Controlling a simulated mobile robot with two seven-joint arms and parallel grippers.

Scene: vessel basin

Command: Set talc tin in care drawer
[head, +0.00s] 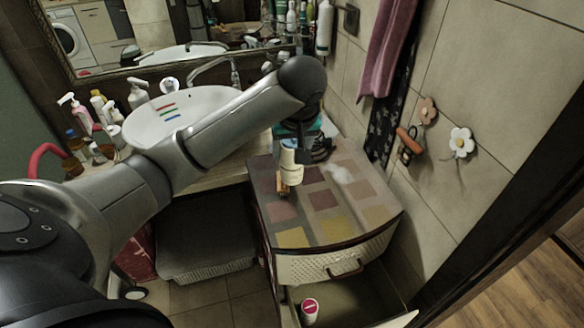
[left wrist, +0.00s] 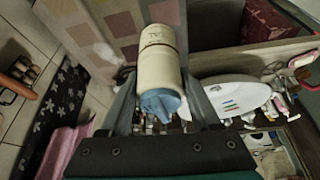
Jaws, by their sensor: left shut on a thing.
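My left gripper (head: 290,146) is shut on a cream cylindrical tin (head: 289,166), which I take for the talc tin. It is held upright above the back left part of the cabinet top. In the left wrist view the tin (left wrist: 157,65) sits between the two fingers, with its blue cap toward the camera. The care drawer (head: 352,302) is pulled open under the cabinet's closed upper front. A small white container with a pink lid (head: 309,309) stands at the drawer's left side. My right gripper is not in view.
The cabinet top (head: 325,200) has coloured squares, and a small white lump (head: 341,174) lies on it. A sink basin (head: 175,112) and several bottles (head: 97,105) are at the left. A tiled wall and a hanging towel (head: 386,45) bound the right side.

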